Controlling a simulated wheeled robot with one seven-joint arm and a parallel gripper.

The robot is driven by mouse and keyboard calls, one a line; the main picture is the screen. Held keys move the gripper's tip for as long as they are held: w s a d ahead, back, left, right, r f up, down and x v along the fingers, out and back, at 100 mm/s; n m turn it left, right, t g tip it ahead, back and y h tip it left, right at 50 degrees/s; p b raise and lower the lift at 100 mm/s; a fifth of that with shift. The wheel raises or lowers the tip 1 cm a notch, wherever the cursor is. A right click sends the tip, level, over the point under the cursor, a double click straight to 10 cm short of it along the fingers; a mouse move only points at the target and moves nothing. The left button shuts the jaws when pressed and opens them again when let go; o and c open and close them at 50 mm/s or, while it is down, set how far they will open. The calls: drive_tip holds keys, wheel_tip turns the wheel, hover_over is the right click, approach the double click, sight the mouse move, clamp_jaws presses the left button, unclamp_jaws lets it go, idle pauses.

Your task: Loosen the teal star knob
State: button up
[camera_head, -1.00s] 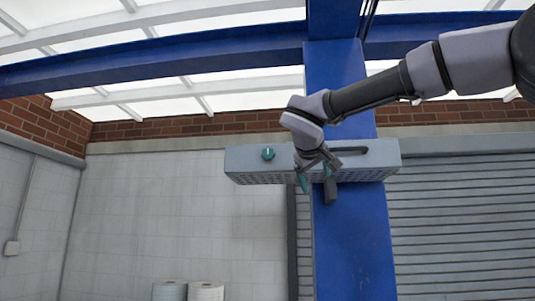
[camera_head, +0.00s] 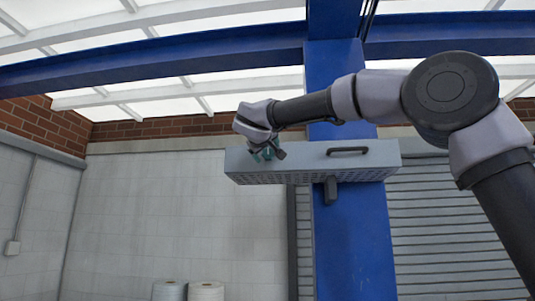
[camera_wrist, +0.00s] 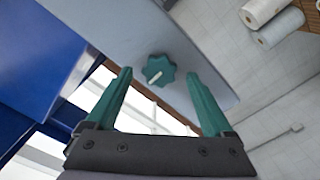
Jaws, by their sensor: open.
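The teal star knob (camera_wrist: 160,71) is on the face of a grey box (camera_wrist: 205,40), with a pale pointer bar across its middle. In the wrist view it lies ahead of my open gripper (camera_wrist: 160,92), roughly centred between the two teal fingers. The fingers stand apart and do not appear to touch the knob. In the head view my gripper (camera_head: 262,153) is at the left part of the box (camera_head: 320,172) and covers the knob there.
The box is fixed to a blue column (camera_head: 355,240) and has a dark handle (camera_head: 348,151) on its right part. A dark block (camera_head: 331,190) hangs below it. White rolls (camera_head: 205,291) stand low at the back, in front of a pale wall (camera_head: 170,215).

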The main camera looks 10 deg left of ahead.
drive_tip(key=shift+w, duration=0.85)
clamp_jaws()
